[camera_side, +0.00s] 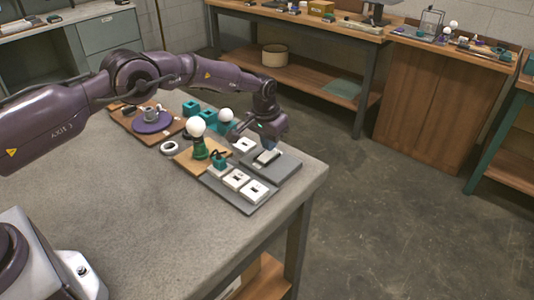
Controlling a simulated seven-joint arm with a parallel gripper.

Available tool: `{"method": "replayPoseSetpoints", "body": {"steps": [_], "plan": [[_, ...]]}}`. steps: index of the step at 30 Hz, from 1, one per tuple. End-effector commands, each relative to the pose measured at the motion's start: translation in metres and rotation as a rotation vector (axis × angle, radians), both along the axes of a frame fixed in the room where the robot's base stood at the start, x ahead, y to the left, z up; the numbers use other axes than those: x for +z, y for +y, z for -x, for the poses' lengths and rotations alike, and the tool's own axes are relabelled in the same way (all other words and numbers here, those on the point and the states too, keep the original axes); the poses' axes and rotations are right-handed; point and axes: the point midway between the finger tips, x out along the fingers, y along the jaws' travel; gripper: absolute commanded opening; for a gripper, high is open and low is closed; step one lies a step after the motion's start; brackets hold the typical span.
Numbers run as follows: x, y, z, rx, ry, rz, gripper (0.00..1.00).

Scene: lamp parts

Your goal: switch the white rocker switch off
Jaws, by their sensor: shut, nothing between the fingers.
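A white rocker switch (266,157) sits on a dark grey base (285,170) near the table's right corner. My gripper (269,149) points down just above the switch and hides part of it. The fingers are together with nothing between them. I cannot tell whether the fingertips touch the rocker, nor which way the rocker is tilted.
White square plates (254,190) lie on a grey board in front. Teal blocks (190,107) and another bulb (226,115) stand behind. The table's front left is clear.

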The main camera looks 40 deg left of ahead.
Motion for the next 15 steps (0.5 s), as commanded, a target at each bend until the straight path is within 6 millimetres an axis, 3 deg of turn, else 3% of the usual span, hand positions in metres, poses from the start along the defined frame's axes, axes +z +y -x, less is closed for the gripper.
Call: {"method": "replayPoseSetpoints", "body": {"steps": [15], "plan": [[-0.0083,0.0000,0.0002,0.000,0.000,0.000,0.00]]}}
